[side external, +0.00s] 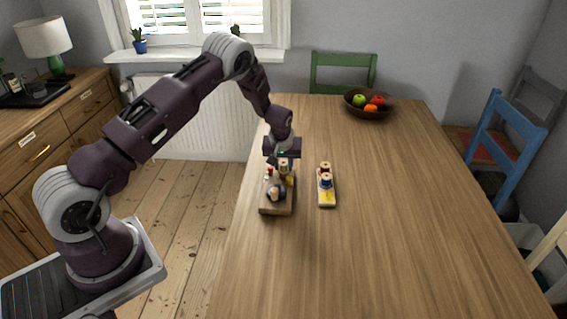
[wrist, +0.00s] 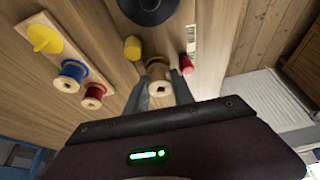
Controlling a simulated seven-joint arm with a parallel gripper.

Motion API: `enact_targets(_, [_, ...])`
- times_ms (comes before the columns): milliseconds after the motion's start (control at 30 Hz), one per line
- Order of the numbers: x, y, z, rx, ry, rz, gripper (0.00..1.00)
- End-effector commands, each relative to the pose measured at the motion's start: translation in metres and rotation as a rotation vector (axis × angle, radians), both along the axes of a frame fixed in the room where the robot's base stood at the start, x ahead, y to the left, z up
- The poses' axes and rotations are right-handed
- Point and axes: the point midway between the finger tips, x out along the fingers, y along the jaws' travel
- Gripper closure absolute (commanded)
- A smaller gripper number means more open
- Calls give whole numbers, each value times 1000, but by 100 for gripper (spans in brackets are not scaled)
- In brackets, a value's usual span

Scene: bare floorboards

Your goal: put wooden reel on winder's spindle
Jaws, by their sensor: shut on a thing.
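My gripper (wrist: 160,88) is shut on a bare wooden reel (wrist: 158,72), which sits between the fingertips with its holed end facing the wrist camera. In the side view my gripper (side external: 283,160) points down over the far end of the winder (side external: 277,208), a wooden board on the table. The winder carries a dark round part (wrist: 150,8), a yellow knob (wrist: 132,48) and a red-tipped part (wrist: 187,66). The spindle is hidden, so I cannot tell whether the reel is around it or above it.
A pale rack (side external: 327,202) stands right of the winder. It holds a blue reel (wrist: 74,70), a red reel (wrist: 95,90) and a yellow disc-like piece (wrist: 42,40). A fruit bowl (side external: 367,112) is at the far end. The table's right side is clear.

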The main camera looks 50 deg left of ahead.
Motion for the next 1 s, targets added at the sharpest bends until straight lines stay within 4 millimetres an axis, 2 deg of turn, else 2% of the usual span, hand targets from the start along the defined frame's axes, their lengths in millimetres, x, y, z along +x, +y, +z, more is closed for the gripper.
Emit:
enact_targets(467, [0,0,-5,0,0,0,100])
enact_targets(500, [0,0,-5,0,0,0,65])
enact_targets(600, [0,0,-5,0,0,0,45])
enact_targets(867, [-1,2,-4,2,2,2,45])
enact_targets(1000, [0,2,10,2,-1,0,45])
